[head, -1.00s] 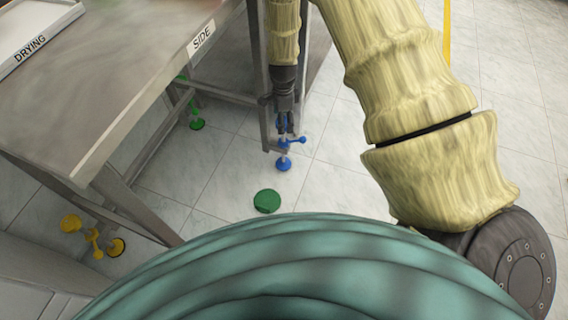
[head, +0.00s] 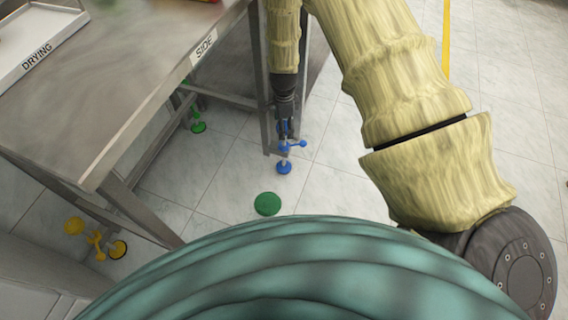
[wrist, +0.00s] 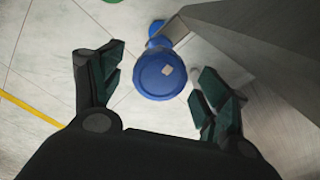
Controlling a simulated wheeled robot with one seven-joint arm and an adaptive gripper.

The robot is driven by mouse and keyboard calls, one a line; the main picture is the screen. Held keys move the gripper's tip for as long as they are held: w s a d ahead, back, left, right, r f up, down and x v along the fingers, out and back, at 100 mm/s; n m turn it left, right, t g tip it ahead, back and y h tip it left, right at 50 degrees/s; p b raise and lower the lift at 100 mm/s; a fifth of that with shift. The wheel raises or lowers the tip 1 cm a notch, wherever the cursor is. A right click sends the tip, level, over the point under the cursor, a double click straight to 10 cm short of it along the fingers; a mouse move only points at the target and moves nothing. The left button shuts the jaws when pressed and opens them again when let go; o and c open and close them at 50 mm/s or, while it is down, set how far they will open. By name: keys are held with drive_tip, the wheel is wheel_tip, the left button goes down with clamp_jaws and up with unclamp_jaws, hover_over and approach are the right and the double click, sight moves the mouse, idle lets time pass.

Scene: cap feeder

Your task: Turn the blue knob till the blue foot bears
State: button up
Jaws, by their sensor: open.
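The blue knob (head: 299,144) has a side arm with a rounded end and sits low on the table's near right leg. The blue foot (head: 284,168) is below it at the floor; I cannot tell whether it touches. In the wrist view, a round blue top with a small pale square (wrist: 160,75), which looks like the knob, lies between my fingers, with a blue lobe beyond it. My gripper (head: 286,137) points down at the knob from above, and its fingers are open and apart on either side in the wrist view (wrist: 157,88). The foot is hidden there.
The steel table (head: 110,110) carries a tray marked DRYING (head: 45,50). A green foot (head: 198,127) and a yellow foot (head: 118,249) stand at other legs. A green disc (head: 267,204) lies on the floor. The table leg (wrist: 240,45) is close beside my gripper.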

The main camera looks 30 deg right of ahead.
drive_tip(key=shift+r+p, duration=2.25)
drive_tip(key=shift+r, duration=0.45)
drive_tip(key=shift+d+f, duration=0.1)
drive_tip(key=shift+f, duration=0.05)
drive_tip(key=shift+c, duration=0.3)
